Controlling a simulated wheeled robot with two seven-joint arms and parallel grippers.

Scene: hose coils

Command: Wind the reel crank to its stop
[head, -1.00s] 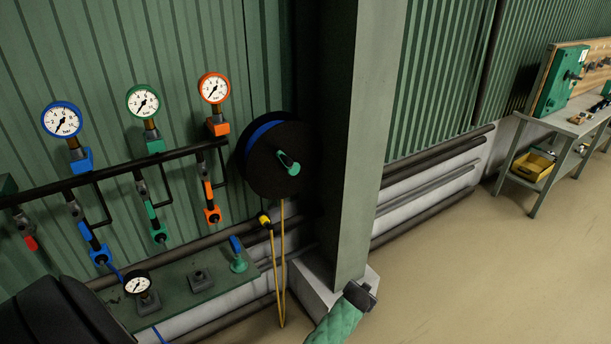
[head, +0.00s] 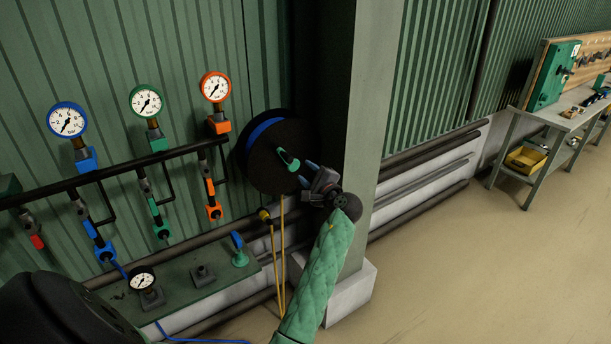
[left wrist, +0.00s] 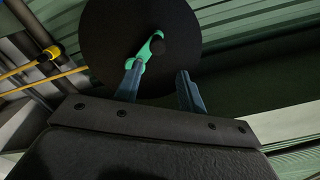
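The black reel (head: 262,165) with a blue rim hangs on the green wall beside a pillar. Its green crank (head: 286,157) slants from the middle of the disc down to the right. My left gripper (head: 307,172) is just right of the crank, fingers apart and pointing at the reel. In the left wrist view the open fingers (left wrist: 158,72) stand before the black disc (left wrist: 115,35). The green crank (left wrist: 145,52) lies beyond the left finger's tip, which overlaps its lower end; I cannot tell whether they touch. Nothing is between the fingers. My right gripper is out of view.
The pillar (head: 352,110) stands close to the right of the reel. A yellow hose (head: 272,260) hangs below it. Blue, green and orange gauges (head: 146,101) and valves line the wall at left, above a shelf (head: 180,285). A workbench (head: 545,115) is far right.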

